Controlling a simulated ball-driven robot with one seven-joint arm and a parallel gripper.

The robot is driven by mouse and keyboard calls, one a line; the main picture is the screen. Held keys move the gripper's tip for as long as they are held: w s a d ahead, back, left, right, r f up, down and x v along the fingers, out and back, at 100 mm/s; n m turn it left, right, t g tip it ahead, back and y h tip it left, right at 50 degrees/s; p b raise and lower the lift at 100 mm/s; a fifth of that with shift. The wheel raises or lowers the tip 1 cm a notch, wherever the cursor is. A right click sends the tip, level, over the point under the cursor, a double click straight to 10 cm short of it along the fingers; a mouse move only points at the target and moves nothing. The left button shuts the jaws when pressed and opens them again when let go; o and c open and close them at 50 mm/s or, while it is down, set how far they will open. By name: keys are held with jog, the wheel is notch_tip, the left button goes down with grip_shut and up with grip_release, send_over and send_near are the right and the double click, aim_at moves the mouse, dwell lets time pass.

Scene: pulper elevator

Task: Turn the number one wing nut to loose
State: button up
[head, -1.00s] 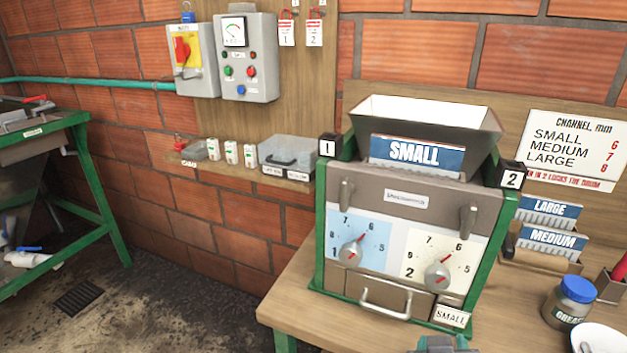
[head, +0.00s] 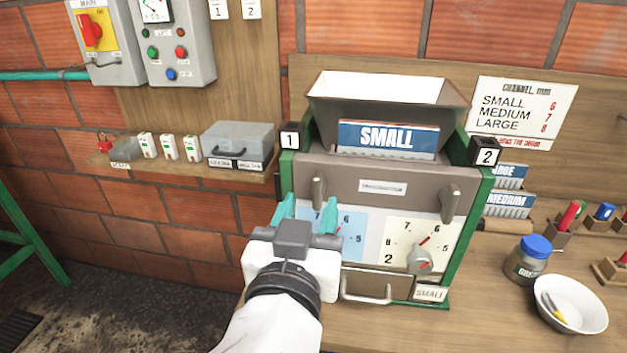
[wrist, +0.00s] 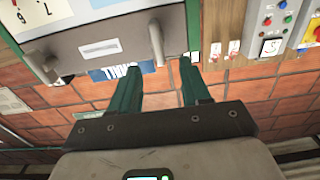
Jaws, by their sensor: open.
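The pulper (head: 400,185) stands on the bench with a SMALL plate at its hopper. Its number one wing nut (head: 319,190) is the grey upright lever at the upper left of the front, beside the label "1" (head: 290,139). It also shows in the wrist view (wrist: 156,43). The number two wing nut (head: 450,203) is at the upper right and also looks upright. My gripper (head: 309,210) has teal fingers, open and empty, just in front of and below the number one wing nut. In the wrist view the nut lies between and beyond the fingertips (wrist: 160,68), apart from them.
My gripper hides most of the blue left dial (head: 350,225) and its knob. The right dial (head: 408,240) has a knob. A drawer handle (head: 366,298), grease jar (head: 528,260) and white bowl (head: 569,304) are nearby. A shelf (head: 190,172) is at the left.

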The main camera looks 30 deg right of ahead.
aim_at(316, 188)
jog(key=shift+p+x, duration=0.6)
jog(key=shift+x, duration=2.05)
jog(key=shift+c, duration=0.3)
grip_shut()
